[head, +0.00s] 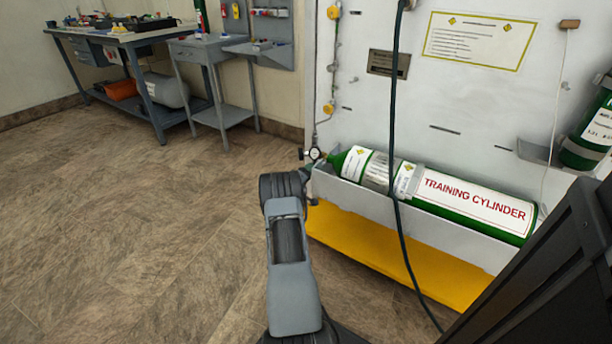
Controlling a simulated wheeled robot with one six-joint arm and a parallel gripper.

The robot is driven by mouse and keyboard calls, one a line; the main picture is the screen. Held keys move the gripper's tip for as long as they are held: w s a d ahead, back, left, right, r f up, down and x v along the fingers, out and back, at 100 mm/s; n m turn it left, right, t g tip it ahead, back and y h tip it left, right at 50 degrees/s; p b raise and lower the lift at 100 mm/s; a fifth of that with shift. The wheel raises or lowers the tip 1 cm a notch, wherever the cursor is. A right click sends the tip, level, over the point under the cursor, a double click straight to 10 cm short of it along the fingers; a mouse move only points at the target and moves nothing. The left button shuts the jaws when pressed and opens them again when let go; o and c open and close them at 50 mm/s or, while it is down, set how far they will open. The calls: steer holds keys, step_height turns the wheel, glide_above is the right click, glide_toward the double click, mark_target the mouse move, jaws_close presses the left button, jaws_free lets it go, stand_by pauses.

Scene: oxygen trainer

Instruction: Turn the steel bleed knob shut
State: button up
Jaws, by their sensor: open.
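The green training cylinder (465,220) lies on its side in a white cradle at the foot of the white panel. Its neck end points left, to a small round gauge (314,154) and dark fittings. I cannot make out the steel bleed knob; it is too small or hidden behind my arm. My grey arm link reaches up from the bottom middle to a black wrist just left of and below the gauge. My gripper's fingers are hidden behind the wrist, so I cannot see whether they touch anything.
A dark hose (397,150) hangs in front of the panel and crosses the cylinder. The yellow base (380,252) sits below the cradle (450,237). A workbench (118,38) and small grey stand (203,50) are at the back left. The floor (120,230) at left is clear.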

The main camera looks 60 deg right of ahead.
steer(key=a+p, duration=0.4)
steer(key=a, duration=0.9)
steer(key=shift+a+p, duration=0.4)
